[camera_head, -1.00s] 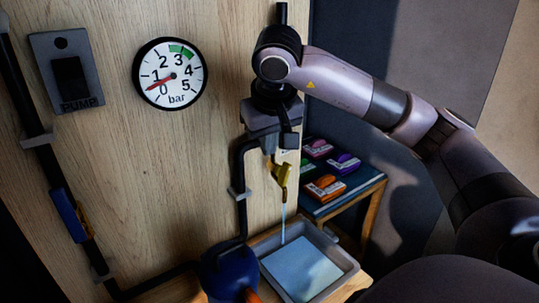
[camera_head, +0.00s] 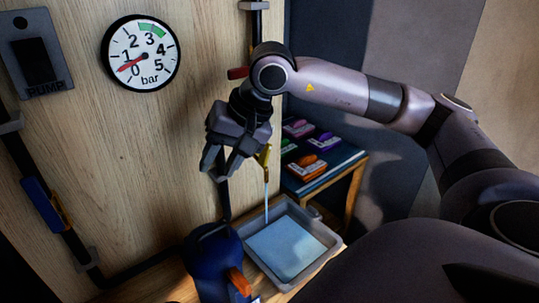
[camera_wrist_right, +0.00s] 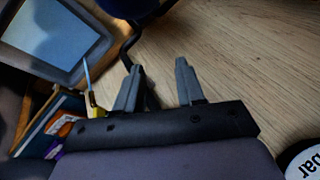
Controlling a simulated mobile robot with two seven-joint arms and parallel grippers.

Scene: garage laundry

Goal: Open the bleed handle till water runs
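A brass-yellow bleed spout (camera_head: 263,156) sits on the panel's right edge. A thin stream of water (camera_head: 266,195) runs from it into a grey tray (camera_head: 331,240) holding pale blue water. My right gripper (camera_head: 222,165) is in front of the panel, left of the spout, fingers pointing down. In the wrist view its fingers (camera_wrist_right: 157,85) stand apart with nothing gripped between them; the spout (camera_wrist_right: 94,106) is to their left. The bleed handle is not clearly told apart; a red grip (camera_head: 237,73) shows beside my wrist on the pipe. My left gripper is not in view.
A round gauge (camera_head: 141,53) reads between 0 and 1 bar. A pump switch (camera_head: 36,50) is at the upper left. A blue vessel (camera_head: 212,262) with an orange handle stands below my gripper. A shelf (camera_head: 318,170) with coloured packs is at the right.

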